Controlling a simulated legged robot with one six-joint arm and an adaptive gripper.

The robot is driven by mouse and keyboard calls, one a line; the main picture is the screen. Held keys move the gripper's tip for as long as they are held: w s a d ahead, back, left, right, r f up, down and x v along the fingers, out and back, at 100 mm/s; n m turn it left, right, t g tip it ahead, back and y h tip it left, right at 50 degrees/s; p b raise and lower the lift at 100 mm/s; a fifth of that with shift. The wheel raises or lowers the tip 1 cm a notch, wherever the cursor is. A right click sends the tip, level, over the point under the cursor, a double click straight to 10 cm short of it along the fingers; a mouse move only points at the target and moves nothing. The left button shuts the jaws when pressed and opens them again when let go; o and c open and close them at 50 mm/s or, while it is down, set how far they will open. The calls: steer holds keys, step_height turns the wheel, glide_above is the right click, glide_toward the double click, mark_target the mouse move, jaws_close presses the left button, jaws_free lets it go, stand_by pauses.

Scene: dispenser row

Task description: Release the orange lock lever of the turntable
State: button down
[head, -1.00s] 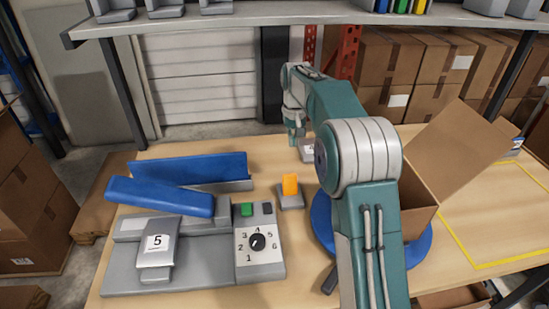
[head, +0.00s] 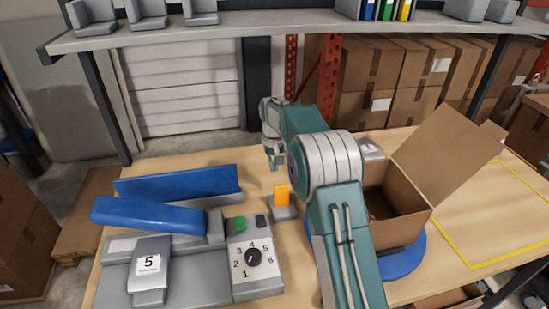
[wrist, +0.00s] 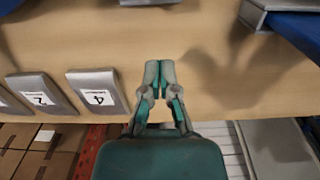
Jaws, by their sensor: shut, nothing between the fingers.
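The orange lock lever (head: 281,196) stands upright on a small grey base (head: 285,212), left of the blue turntable (head: 402,262). An open cardboard box (head: 398,215) sits on the turntable. My gripper (head: 274,163) is above the table, just behind and slightly left of the lever in the head view. In the wrist view my gripper (wrist: 160,68) is shut and empty, its fingertips together over bare wood. The orange lever does not show in the wrist view. My arm hides part of the turntable and the box.
A dispenser with blue channels (head: 150,215), a number dial (head: 253,257) and a green button (head: 238,223) stands left of the lever. Grey blocks labelled 4 (wrist: 97,92) and 2 (wrist: 40,93) line the far edge. A shelf (head: 250,30) crosses overhead.

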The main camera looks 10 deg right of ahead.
mark_target(282, 196)
steer(key=f, duration=0.3)
steer(key=shift+d+f, duration=0.25)
steer(key=shift+d, duration=0.15)
steer(key=shift+s+d+f, duration=0.15)
steer(key=shift+s, duration=0.15)
steer(key=shift+s+r, duration=0.2)
steer(key=shift+s, duration=0.3)
steer(key=shift+s+r, duration=0.2)
steer(key=shift+s, duration=0.25)
steer(key=shift+s+a+r, duration=0.2)
steer(key=shift+s+a, duration=0.1)
steer(key=shift+s, duration=0.35)
steer(key=shift+d, duration=0.2)
steer(key=shift+s, duration=0.1)
steer(key=shift+s+a+r+t, duration=0.1)
steer(key=shift+s+t, duration=0.05)
steer(key=shift+t, duration=0.25)
